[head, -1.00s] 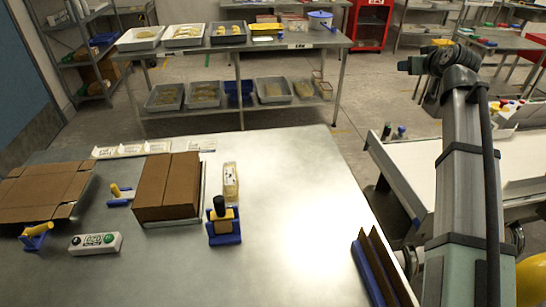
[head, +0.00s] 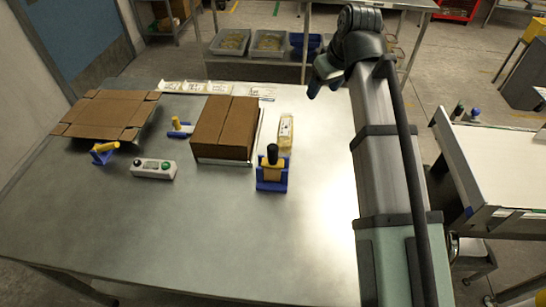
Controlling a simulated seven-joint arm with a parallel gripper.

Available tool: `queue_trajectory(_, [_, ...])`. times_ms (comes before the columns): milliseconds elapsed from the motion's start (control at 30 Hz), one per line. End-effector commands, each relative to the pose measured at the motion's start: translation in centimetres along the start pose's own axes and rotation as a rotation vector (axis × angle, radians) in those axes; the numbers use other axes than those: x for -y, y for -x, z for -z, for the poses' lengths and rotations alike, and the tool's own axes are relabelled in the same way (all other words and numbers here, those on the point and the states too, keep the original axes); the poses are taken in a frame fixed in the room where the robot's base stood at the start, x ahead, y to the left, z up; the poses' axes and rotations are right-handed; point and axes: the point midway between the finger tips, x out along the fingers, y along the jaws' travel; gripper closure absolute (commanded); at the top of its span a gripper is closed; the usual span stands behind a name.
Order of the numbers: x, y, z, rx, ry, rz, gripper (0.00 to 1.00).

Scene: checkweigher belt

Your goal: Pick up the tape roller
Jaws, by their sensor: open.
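Three blue-and-yellow hand tools are on the grey metal table, and I cannot tell for sure which is the tape roller. One with a yellow handle and blue base (head: 104,151) lies at the left, in front of the flat cardboard. A similar tool (head: 179,128) lies left of the brown box. A larger blue one with a black knob (head: 272,172) stands upright right of the box's front corner. My gripper (head: 314,88) is open and empty, raised near the table's back right edge, apart from all three. Its fingers are small and partly hidden by the wrist.
A closed brown box (head: 226,130) and flat cardboard (head: 108,113) lie on the table (head: 200,240). A white button box (head: 154,169) and a clear bottle with yellowish contents (head: 285,132) are near. The front is clear. A white conveyor (head: 490,165) is at right.

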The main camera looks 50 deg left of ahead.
Motion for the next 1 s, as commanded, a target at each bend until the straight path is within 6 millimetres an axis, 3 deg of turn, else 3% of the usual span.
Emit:
queue_trajectory(33, [2.5,-0.3,-0.2,0.037,0.029,0.017,0.39])
queue_trajectory(200, [8.9,-0.6,-1.2,0.154,0.105,0.058,0.39])
queue_trajectory(400, [13.4,-0.5,-2.2,0.244,0.159,0.082,0.39])
queue_trajectory(667, [14.8,-1.4,-3.0,0.275,0.175,0.089,0.39])
queue_trajectory(1000, [15.0,-6.1,-4.4,0.275,0.175,0.089,0.39])
